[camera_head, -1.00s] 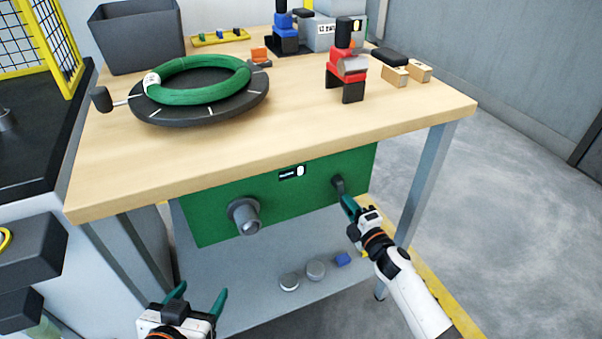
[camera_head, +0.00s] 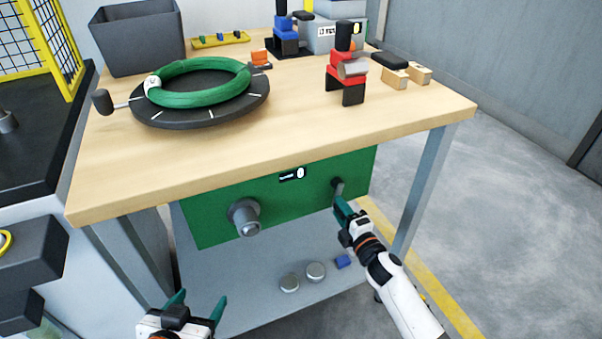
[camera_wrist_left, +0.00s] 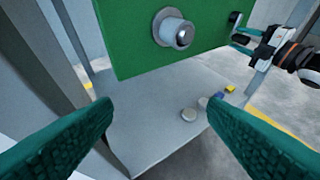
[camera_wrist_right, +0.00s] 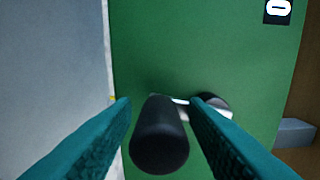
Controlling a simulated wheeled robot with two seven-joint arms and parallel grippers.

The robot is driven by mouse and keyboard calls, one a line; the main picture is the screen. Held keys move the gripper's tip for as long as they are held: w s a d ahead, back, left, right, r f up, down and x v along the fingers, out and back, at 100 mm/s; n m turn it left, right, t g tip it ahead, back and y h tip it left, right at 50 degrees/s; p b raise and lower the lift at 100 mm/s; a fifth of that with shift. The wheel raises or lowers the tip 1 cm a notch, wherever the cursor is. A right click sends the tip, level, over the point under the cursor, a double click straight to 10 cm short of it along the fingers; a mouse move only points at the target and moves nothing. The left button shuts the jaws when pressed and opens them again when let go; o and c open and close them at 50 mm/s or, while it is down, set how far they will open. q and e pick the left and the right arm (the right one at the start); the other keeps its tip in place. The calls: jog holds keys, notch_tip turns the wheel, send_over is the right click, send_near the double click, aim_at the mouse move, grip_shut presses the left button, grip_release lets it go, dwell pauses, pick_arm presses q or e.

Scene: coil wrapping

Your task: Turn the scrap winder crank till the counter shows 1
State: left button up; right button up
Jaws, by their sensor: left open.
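The green scrap winder panel (camera_head: 300,212) hangs under the table top. Its small black counter (camera_head: 292,174) shows 0; it also shows in the right wrist view (camera_wrist_right: 279,9). The crank's dark handle (camera_wrist_right: 160,140) sticks out toward my right wrist camera, with its pivot (camera_wrist_right: 212,101) to the right. My right gripper (camera_head: 341,203) is at the crank, one finger on each side of the handle. The jaws are partly closed, but I cannot tell whether they press on it. My left gripper (camera_head: 196,300) is open and empty, low in front of the table.
A grey spindle (camera_head: 245,217) protrudes from the panel's left. Round discs (camera_head: 316,271) and a blue block (camera_head: 343,262) lie on the lower shelf (camera_head: 240,285). A green coil (camera_head: 199,96) lies on a black turntable (camera_head: 208,113) on the table. Floor to the right is free.

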jog(key=shift+s, duration=0.1)
pick_arm(q)
jog(key=s+a+f+g+y+p, duration=0.2)
jog(key=s+f+g, duration=0.3)
jog(key=s, duration=0.5)
jog(key=a+g+p, duration=0.1)
jog(key=g, duration=0.1)
jog(key=shift+s+a+f+g, duration=0.2)
jog(key=shift+a+f+g, duration=0.1)
jog(key=shift+a+f, duration=0.05)
pick_arm(e)
jog(key=v, duration=0.9)
